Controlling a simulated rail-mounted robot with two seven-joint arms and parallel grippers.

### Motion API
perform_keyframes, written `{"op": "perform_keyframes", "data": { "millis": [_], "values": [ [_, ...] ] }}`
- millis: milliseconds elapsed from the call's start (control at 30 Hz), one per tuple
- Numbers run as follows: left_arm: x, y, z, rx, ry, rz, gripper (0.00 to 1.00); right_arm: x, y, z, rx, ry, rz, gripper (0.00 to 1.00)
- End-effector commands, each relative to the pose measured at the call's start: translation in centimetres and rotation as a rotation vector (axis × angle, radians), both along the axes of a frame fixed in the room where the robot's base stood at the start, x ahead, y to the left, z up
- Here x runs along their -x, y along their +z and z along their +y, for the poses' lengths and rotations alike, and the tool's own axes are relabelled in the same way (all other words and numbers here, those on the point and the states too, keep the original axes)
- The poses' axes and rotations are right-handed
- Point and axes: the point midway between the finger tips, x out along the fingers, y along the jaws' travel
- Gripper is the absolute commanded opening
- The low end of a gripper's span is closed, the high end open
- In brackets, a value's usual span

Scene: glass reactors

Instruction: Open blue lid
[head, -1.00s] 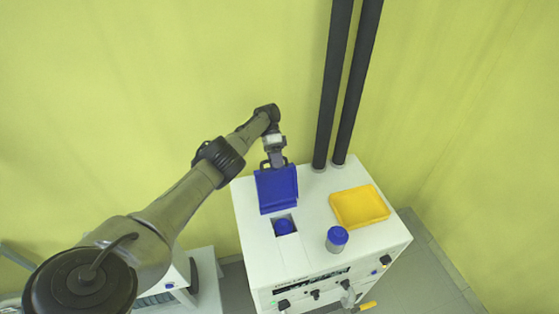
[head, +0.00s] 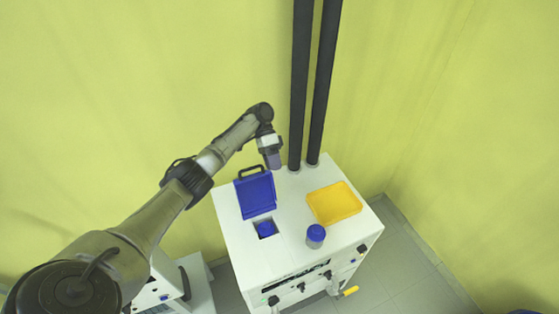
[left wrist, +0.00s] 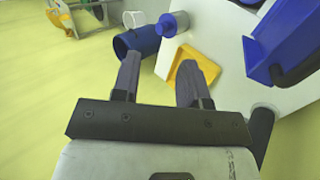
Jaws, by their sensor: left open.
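The blue lid (head: 256,197) is swung back on the white machine's top, behind a square opening. Its dark handle (head: 250,171) points to the back. A blue round cap (head: 265,228) shows in the uncovered opening. My left gripper (head: 273,162) is above the machine's back edge, to the right of the handle and apart from it. In the left wrist view its two fingers (left wrist: 158,78) are spread with nothing between them, and part of the blue lid (left wrist: 290,40) shows at the upper right. My right gripper is not in view.
A yellow tray (head: 334,203) and a blue-capped bottle (head: 316,236) stand on the white machine top (head: 290,215). Two dark vertical pipes (head: 313,90) rise at its back edge, close to my left gripper. A dark blue container (left wrist: 137,42) shows beyond the machine in the wrist view.

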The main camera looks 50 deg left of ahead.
Motion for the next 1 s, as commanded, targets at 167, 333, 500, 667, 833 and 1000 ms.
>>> {"op": "perform_keyframes", "data": {
  "millis": [167,333,500,667,833,1000],
  "values": [
    [-0.6,1.0,-1.6,-0.001,0.000,0.000,0.40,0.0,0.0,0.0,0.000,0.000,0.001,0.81],
    [-0.8,1.4,-2.3,0.000,0.001,0.001,0.40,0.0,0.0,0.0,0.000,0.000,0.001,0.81],
    [-0.9,1.6,-2.4,0.000,0.001,0.001,0.40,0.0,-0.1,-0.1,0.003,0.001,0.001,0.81],
    [-0.9,1.5,-2.4,0.000,0.001,0.001,0.40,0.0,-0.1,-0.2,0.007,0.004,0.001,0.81],
    [-0.9,1.5,-2.4,0.000,0.001,0.001,0.40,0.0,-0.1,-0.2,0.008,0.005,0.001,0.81],
    [-0.9,1.5,-2.4,0.000,0.001,0.001,0.40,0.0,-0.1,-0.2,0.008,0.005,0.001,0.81]
  ]
}}
